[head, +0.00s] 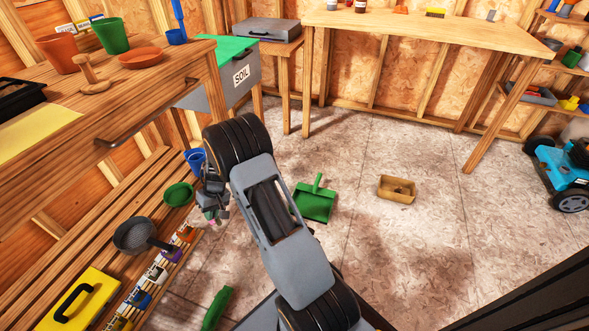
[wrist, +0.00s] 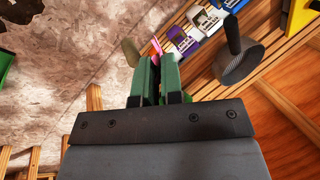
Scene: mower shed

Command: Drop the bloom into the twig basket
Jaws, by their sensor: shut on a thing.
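My gripper (head: 211,208) is low beside the slatted shelf at the left, partly behind my arm. In the wrist view my gripper's green fingers (wrist: 156,72) are close together, shut on the bloom. A small pink part of the bloom (wrist: 156,46) shows past the fingertips; a pinkish-white bit of it (head: 209,223) shows below my gripper in the head view. The rest of it is hidden by the fingers. A small tan open container (head: 397,198) with something brown inside sits on the floor right of centre, well apart from my gripper. It may be the twig basket; its weave is too small to tell.
A green dustpan (head: 314,207) lies on the floor between my arm and the tan container. The slatted shelf holds a dark sieve (head: 137,236), seed packets (head: 155,275) and a yellow case (head: 82,300). A blue mower (head: 565,175) stands at right. Floor around the container is clear.

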